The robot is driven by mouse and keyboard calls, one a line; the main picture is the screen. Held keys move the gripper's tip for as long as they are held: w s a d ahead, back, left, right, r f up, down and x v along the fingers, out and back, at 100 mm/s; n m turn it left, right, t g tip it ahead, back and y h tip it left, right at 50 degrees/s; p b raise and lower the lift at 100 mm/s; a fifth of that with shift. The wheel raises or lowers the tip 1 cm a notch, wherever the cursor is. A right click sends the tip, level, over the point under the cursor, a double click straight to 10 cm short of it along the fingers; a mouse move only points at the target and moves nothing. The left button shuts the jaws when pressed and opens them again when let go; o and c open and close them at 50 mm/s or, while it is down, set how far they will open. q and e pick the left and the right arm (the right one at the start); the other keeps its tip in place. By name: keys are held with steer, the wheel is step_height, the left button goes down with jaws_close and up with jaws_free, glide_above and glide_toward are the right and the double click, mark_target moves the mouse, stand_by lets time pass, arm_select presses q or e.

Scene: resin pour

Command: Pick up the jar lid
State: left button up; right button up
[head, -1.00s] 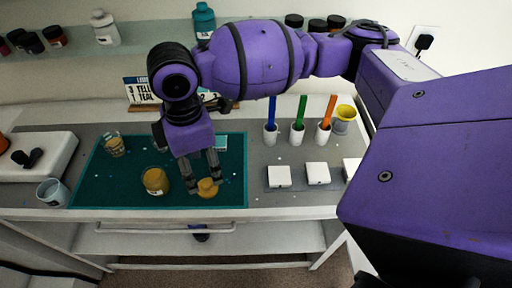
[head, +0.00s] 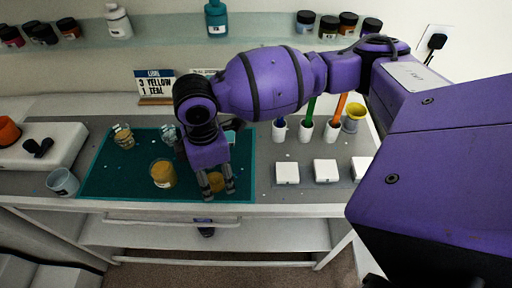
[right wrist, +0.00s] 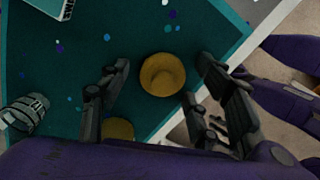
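The jar lid (head: 217,182) is a round, mustard-yellow piece with a raised middle. It lies near the front edge of the teal mat (head: 110,180). In the right wrist view the lid (right wrist: 162,74) sits between the fingers of my right gripper (right wrist: 160,70), with gaps on both sides. My right gripper (head: 219,191) is open and points down over the lid. A mustard-yellow jar (head: 163,173) stands just left of it in the head view. It shows partly in the right wrist view (right wrist: 118,128). My left gripper is not in view.
A glass jar (head: 123,137) stands at the mat's back left, and a pale cup (head: 62,181) at its front left corner. White blocks (head: 325,170), marker holders (head: 305,130) and a yellow cup (head: 353,118) are to the right. The table edge is close in front.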

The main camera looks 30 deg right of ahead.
steer(key=c, duration=0.6)
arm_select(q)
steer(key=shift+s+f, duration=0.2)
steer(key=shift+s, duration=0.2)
arm_select(e)
steer(key=shift+c, duration=0.2)
steer(key=shift+r, duration=0.2)
